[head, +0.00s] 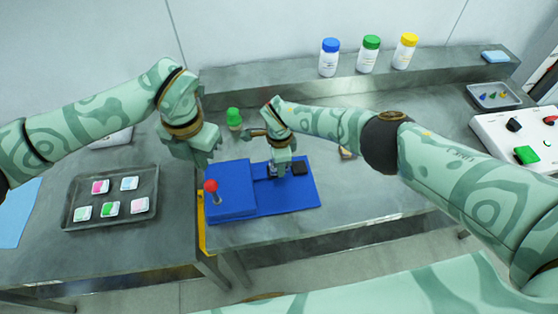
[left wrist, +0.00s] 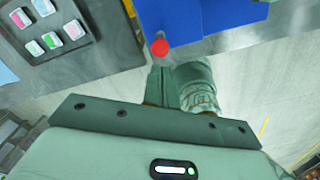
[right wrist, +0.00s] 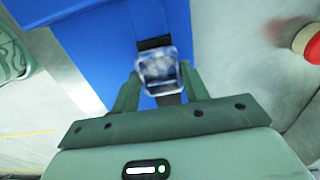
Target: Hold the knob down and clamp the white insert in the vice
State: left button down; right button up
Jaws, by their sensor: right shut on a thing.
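A red knob (head: 211,186) stands on a short stem at the left part of the blue fixture (head: 232,204). In the left wrist view the knob (left wrist: 159,47) is just beyond the tips of my left gripper (left wrist: 161,68). Its fingers look closed together and empty; whether they touch the knob I cannot tell. My right gripper (right wrist: 158,75) is shut on the whitish, clear-looking insert (right wrist: 160,66). Black vice jaws (right wrist: 154,43) show on both sides of the insert; one jaw (head: 300,167) shows in the head view. Whether the insert sits down between them is unclear.
A dark tray (head: 75,216) with several small coloured packs lies at left. A green-topped item (head: 234,119) stands behind the fixture. Three capped bottles (head: 369,56) stand on the back ledge. A white control box (head: 510,135) is at right. Bare bench shows right of the fixture.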

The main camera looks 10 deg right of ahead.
aim_at(210, 182)
pick_arm(q)
jog(key=shift+f, duration=0.2)
dwell(0.5)
jog(key=shift+f, duration=0.9)
jog(key=shift+f, duration=0.1)
jog(key=shift+f, duration=1)
jog(key=shift+f, duration=0.15)
jog(key=shift+f, duration=0.95)
